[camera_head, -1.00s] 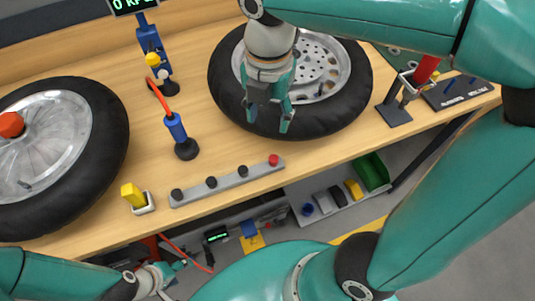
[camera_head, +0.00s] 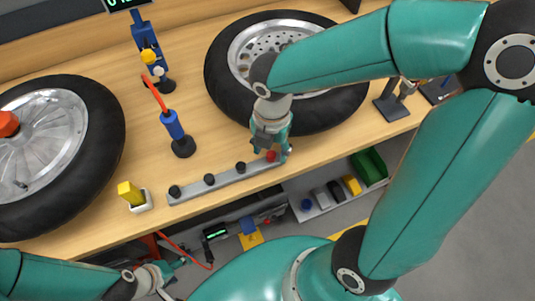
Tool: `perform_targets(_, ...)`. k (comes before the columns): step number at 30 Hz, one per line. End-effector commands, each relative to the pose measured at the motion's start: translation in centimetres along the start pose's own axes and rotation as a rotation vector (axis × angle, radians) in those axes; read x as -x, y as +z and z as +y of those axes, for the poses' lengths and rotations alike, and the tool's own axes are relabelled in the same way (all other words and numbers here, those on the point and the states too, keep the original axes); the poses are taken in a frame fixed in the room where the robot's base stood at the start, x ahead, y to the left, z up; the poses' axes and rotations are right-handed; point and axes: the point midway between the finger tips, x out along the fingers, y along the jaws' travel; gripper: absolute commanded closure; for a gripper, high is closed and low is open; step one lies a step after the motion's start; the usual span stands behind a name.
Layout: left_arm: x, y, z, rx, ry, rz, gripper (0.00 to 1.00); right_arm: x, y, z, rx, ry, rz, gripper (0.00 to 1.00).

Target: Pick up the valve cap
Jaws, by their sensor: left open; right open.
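A grey rail (camera_head: 225,183) lies along the front of the bench with small caps on it: several black ones (camera_head: 209,180) and a red one (camera_head: 271,156) at its right end. I cannot tell for certain which is the valve cap. My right gripper (camera_head: 271,154) is open and points down at the rail's right end, its fingers around or just above the red cap. Contact cannot be made out. My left gripper (camera_head: 175,270) is open and empty, low at the lower left, in front of the bench and away from the rail.
A large wheel (camera_head: 345,105) lies behind my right gripper, another wheel (camera_head: 105,150) at left. Below is a shelf with a green bin (camera_head: 370,165).

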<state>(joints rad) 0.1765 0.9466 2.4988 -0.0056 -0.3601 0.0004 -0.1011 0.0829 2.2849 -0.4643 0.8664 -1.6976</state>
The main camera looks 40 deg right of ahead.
Motion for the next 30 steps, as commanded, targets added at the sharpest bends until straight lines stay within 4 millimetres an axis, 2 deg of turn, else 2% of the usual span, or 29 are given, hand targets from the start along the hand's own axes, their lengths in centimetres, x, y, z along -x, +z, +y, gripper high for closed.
perform_targets(3,-0.03,0.0,-0.01,0.0,0.0,0.0,0.39,-0.63,0.02,-0.02,-0.001,0.0,0.0,0.47)
perform_targets(9,-0.03,0.0,-0.01,0.0,0.0,0.0,0.39,-0.61,0.02,0.0,-0.001,0.001,0.0,0.48)
perform_targets(15,-0.03,0.01,-0.01,0.0,0.0,0.0,0.39,-0.59,0.01,0.0,0.0,0.001,0.0,0.82)
perform_targets(17,-0.03,0.0,-0.01,0.0,0.0,0.0,0.39,-0.59,0.01,0.01,-0.001,0.001,0.0,0.89)
perform_targets(30,0.0,0.01,0.0,0.0,0.0,0.0,0.39,-0.34,0.02,0.14,0.0,0.005,-0.001,0.9)
